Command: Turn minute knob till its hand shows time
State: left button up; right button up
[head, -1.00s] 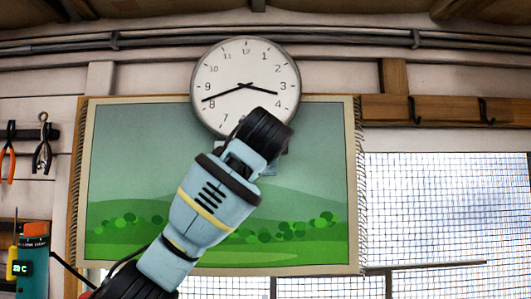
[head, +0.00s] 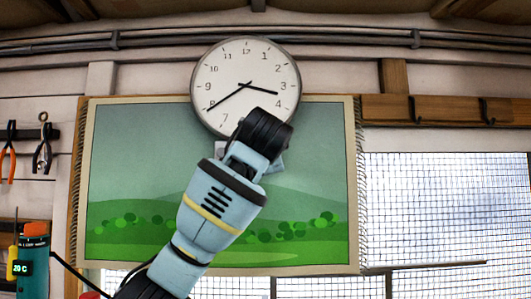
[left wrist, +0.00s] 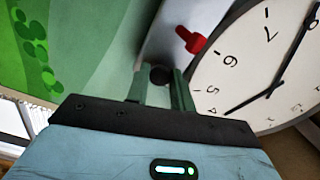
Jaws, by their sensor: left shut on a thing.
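The round white wall clock (head: 232,75) hangs at the top of the head view. Its short hand points between 3 and 4 and its long hand points at about 8. The clock (left wrist: 245,60) shows tilted at the right of the left wrist view. My left gripper (left wrist: 161,88) is shut on a dark round knob (left wrist: 160,74) below the clock's rim. A red knob (left wrist: 188,40) sticks out beyond it, apart from the fingers. In the head view my left wrist hides the knobs and the clock's lower rim. My right gripper is not in view.
A green landscape hanging (head: 140,150) covers the wall behind my left arm. Pliers (head: 42,150) hang at the left, above a device with a lit display (head: 21,268). A hook rail (head: 440,109) and mesh window (head: 450,200) are at the right.

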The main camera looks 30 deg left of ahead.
pick_arm(q)
jog(key=n, duration=1)
jog(key=shift+n, duration=0.6)
jog(key=o, duration=1)
jog(key=v, duration=0.8)
jog(key=shift+a, duration=0.1)
jog(key=shift+w, duration=0.1)
